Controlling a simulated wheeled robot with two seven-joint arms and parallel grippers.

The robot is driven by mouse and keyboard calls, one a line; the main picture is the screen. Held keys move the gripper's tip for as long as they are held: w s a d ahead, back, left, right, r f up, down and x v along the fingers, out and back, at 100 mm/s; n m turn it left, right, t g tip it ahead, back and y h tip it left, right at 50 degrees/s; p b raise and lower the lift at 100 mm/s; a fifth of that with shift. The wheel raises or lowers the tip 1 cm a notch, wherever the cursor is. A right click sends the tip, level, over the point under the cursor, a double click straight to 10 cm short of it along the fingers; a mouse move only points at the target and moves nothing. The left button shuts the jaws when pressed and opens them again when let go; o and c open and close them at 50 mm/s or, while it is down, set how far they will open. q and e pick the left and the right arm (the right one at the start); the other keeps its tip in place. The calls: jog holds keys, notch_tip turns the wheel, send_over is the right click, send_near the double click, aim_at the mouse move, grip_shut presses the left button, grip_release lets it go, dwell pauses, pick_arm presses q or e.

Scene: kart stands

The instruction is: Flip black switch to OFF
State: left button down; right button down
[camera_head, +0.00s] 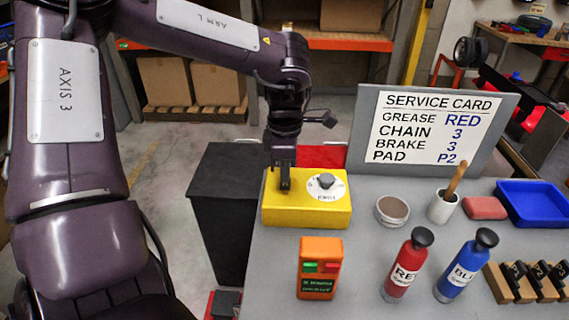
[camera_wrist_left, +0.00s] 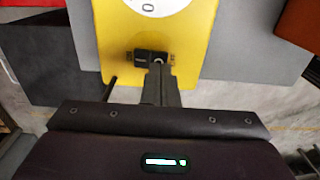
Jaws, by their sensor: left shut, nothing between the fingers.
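The yellow box (camera_head: 310,212) stands at the left end of the grey table, with a dial (camera_head: 326,187) on its top right. The black switch (camera_wrist_left: 149,56) shows on the yellow box (camera_wrist_left: 188,30) in the left wrist view, between small labels too blurred to read. My left gripper (camera_head: 285,185) is shut and points down at the left part of the box top. In the left wrist view its fingertips (camera_wrist_left: 159,68) are right at the switch and partly cover it. I cannot tell whether they touch it or which way the switch is set. My right gripper is not in view.
An orange box (camera_head: 319,270) with green and red buttons stands in front of the yellow box. A red bottle (camera_head: 405,268), a blue bottle (camera_head: 465,268), a round tin (camera_head: 392,210) and a blue tray (camera_head: 535,203) are to the right. A service card (camera_head: 433,133) stands behind.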

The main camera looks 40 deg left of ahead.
aim_at(285, 185)
pick_arm(q)
jog(key=shift+f+b, duration=0.7)
jog(key=shift+f, duration=0.25)
dwell(1.0)
jog(key=shift+r, duration=0.2)
notch_tip(285, 185, up, 7)
jog(key=p, duration=0.6)
jog(key=shift+f, duration=0.1)
jog(key=shift+f, duration=0.1)
dwell(0.3)
